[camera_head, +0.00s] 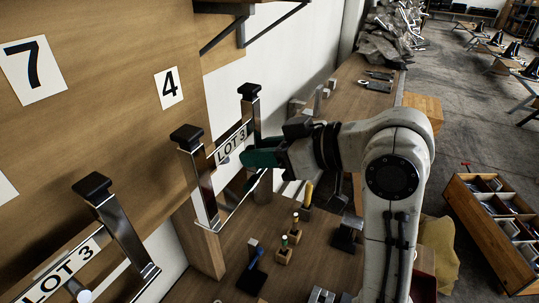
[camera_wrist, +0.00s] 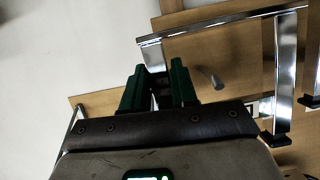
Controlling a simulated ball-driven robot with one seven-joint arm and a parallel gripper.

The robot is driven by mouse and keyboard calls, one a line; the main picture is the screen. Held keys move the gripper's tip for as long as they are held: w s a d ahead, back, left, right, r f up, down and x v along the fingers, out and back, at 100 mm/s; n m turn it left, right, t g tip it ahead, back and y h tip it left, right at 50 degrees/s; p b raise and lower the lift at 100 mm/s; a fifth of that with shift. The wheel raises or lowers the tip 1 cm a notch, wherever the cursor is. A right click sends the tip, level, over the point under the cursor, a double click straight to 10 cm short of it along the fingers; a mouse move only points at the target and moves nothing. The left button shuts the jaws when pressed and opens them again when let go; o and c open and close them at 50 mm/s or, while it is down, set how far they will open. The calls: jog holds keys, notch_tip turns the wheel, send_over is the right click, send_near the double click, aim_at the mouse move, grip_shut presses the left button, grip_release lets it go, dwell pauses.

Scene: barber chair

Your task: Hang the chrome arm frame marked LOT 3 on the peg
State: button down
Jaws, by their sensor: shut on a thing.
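A chrome arm frame (camera_head: 204,190) with a LOT 3 plate and black pads hangs upright in front of the wooden board. My gripper (camera_head: 250,160), with green fingers, is shut on its right-hand post. In the wrist view the fingers (camera_wrist: 158,88) close around the chrome post (camera_wrist: 152,54), and the frame's long bar (camera_wrist: 225,24) runs right. A grey peg (camera_wrist: 217,79) shows within the frame's outline; its rounded tip (camera_head: 225,160) is just below the plate in the head view. I cannot tell whether the frame rests on it. Another LOT 3 frame (camera_head: 125,232) is at lower left, with a peg tip (camera_head: 84,296) below its plate.
The board carries number cards 7 (camera_head: 34,70) and 4 (camera_head: 169,88). Below, a wooden bench (camera_head: 225,285) holds several small tools and blocks. A shelf bracket (camera_head: 275,24) juts out above. A divided crate (camera_head: 480,240) stands on the floor at right.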

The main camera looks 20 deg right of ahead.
jog(key=shift+b+x, duration=1.05)
jog(key=shift+x, duration=1.2)
jog(key=shift+f, duration=0.15)
jog(key=c, duration=0.8)
grip_release()
jog(key=shift+d, duration=0.1)
jog(key=b+v, duration=0.1)
jog(key=v, duration=0.9)
jog(key=shift+s+d+b, duration=0.2)
jog(key=shift+s+b, duration=0.05)
jog(key=shift+b, duration=0.05)
